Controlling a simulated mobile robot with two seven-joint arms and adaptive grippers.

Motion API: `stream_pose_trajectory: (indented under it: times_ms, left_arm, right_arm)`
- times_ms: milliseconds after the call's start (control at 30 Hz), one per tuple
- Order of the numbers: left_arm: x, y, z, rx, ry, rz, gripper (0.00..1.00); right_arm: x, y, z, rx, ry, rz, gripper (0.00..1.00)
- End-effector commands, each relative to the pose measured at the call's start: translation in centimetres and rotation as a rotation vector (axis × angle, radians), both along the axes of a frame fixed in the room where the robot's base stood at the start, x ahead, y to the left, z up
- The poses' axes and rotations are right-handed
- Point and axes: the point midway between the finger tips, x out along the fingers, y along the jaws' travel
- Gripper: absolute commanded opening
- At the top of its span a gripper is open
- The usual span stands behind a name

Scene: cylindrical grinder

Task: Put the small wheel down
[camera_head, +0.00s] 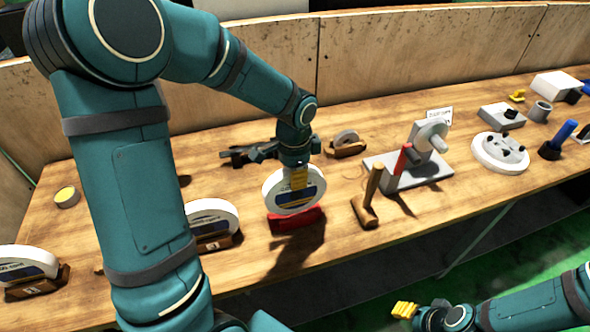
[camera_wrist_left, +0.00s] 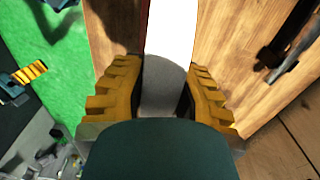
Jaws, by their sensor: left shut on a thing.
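My left gripper (camera_head: 298,176) is shut on a white wheel with a blue and yellow label (camera_head: 283,194), which I take to be the small wheel. In the left wrist view, the wheel's white rim (camera_wrist_left: 171,28) and grey face (camera_wrist_left: 160,88) show between the yellow fingers (camera_wrist_left: 163,95). The wheel is upright. Its lower edge is at a red stand (camera_head: 297,220) on the bench; I cannot tell whether it rests in it. My right gripper (camera_head: 405,310) is low at the front, away from the bench, its opening unclear.
Wheels in wooden stands (camera_head: 36,283) (camera_head: 216,238) are at the left of the wooden bench (camera_head: 250,275). A mallet (camera_head: 367,205) and a grey wheel fixture (camera_head: 420,172) stand to the right. A small ring on a stand (camera_head: 346,145) is behind. Bench in front of the red stand is clear.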

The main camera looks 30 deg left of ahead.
Motion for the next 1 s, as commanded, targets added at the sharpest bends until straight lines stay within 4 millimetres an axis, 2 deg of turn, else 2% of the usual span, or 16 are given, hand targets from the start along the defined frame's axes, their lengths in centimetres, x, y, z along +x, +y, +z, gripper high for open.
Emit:
stream_pose_trajectory:
  times_ms: [267, 500, 900, 933, 967, 1000]
  left_arm:
    - [0.1, 0.0, -1.5, 0.001, -0.003, 0.0, 0.0]
    - [0.1, 0.0, -4.2, 0.0, -0.003, 0.0, 0.0]
    - [0.1, 0.0, -4.6, 0.001, -0.005, 0.0, 0.0]
    - [0.0, 0.0, -4.7, 0.0, -0.001, 0.0, 0.34]
    - [0.0, 0.0, -4.7, 0.0, -0.001, 0.0, 0.45]
    - [0.0, 0.0, -4.6, 0.0, -0.001, 0.0, 0.51]
  right_arm:
    - [-0.1, 0.0, -0.3, 0.0, 0.002, 0.002, 0.47]
    - [-0.3, 0.1, -0.8, 0.002, 0.006, 0.004, 0.47]
    - [-0.3, 0.1, -0.9, 0.002, 0.006, 0.006, 0.47]
    - [-0.3, 0.1, -1.0, 0.002, 0.007, 0.006, 0.47]
    - [-0.3, 0.1, -0.9, 0.002, 0.007, 0.006, 0.47]
    - [-0.3, 0.1, -0.9, 0.002, 0.007, 0.006, 0.47]
